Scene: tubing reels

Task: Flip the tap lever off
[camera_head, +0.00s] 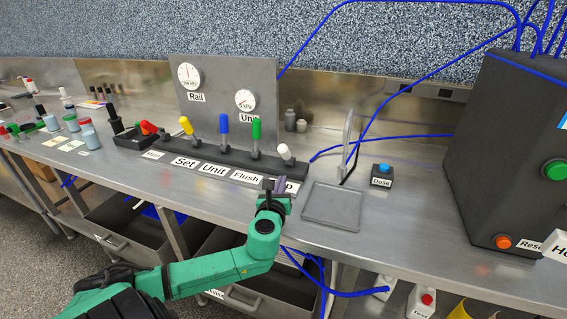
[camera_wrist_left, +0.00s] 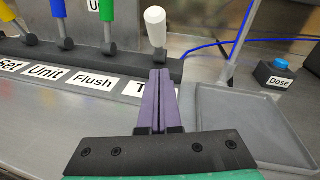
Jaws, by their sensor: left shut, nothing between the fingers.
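The tap lever, with a white knob (camera_head: 284,152), is the rightmost on a dark lever base (camera_head: 205,153). Its label, partly hidden by my gripper, ends in "p". In the left wrist view the white knob (camera_wrist_left: 155,16) stands just beyond my fingertips, tilted slightly, with a gap between. My left gripper (camera_head: 276,185) is shut and empty in front of this lever, its purple fingers (camera_wrist_left: 159,75) together and pointing at the lever's foot. My right gripper is not in view.
Green (camera_head: 256,130), blue (camera_head: 223,124), yellow (camera_head: 186,126) and red (camera_head: 147,128) levers stand to the left. A grey tray (camera_head: 331,206) lies right of my gripper, with a clear upright panel behind it. A blue Dose button (camera_head: 384,169) and a dark cabinet (camera_head: 508,150) stand farther right.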

